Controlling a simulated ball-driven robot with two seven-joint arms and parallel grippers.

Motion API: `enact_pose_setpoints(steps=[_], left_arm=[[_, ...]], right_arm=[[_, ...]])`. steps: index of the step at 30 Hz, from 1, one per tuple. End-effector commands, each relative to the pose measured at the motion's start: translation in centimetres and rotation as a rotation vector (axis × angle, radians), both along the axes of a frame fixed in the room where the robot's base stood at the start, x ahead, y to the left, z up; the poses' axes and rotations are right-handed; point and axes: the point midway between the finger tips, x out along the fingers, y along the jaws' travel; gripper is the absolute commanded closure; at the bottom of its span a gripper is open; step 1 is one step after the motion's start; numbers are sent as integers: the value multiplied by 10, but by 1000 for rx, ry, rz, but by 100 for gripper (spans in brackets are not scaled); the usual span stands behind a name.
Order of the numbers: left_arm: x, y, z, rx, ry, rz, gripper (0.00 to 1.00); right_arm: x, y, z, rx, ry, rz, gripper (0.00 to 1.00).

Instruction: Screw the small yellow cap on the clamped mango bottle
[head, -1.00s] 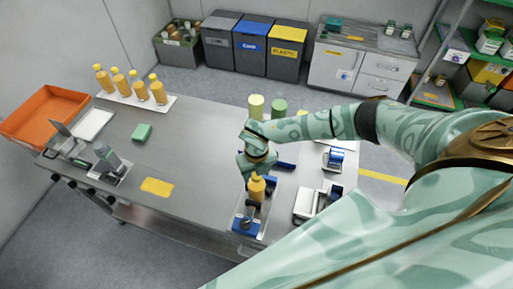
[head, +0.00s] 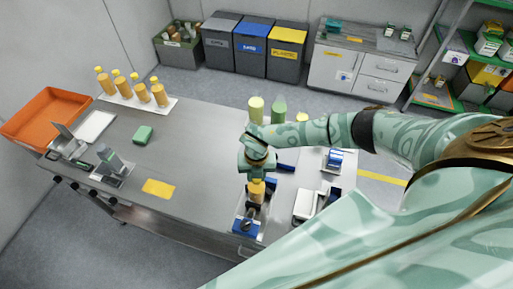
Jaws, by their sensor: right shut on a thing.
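The mango bottle (head: 256,191), orange-yellow, stands upright in a blue-based clamp (head: 246,227) near the front edge of the steel table. My right gripper (head: 257,176) points down directly over the bottle's top and is shut. The small yellow cap is between its fingers at the bottle's mouth, mostly hidden by them. I cannot tell how far the cap is seated on the neck. My left gripper is not in view.
Several capped mango bottles (head: 141,92) stand on a white tray at the back left. An orange crate (head: 45,116), a green sponge (head: 142,134) and a yellow cloth (head: 158,188) lie left. Green-topped containers (head: 278,111) stand behind my gripper. The table's middle is clear.

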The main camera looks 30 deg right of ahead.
Motion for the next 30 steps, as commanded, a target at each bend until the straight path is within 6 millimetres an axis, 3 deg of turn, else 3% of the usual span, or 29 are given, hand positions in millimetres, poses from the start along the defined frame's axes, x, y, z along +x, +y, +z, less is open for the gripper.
enact_pose_setpoints(steps=[6, 14, 24, 30], left_arm=[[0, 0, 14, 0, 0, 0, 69], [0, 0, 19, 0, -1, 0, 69], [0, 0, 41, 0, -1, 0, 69], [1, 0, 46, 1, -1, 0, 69]], right_arm=[[0, 0, 2, 1, -1, -238, 100], [0, 1, 1, 1, 2, -364, 100], [-1, 0, 2, 0, 2, -782, 100], [0, 0, 0, 1, 1, -938, 100]])
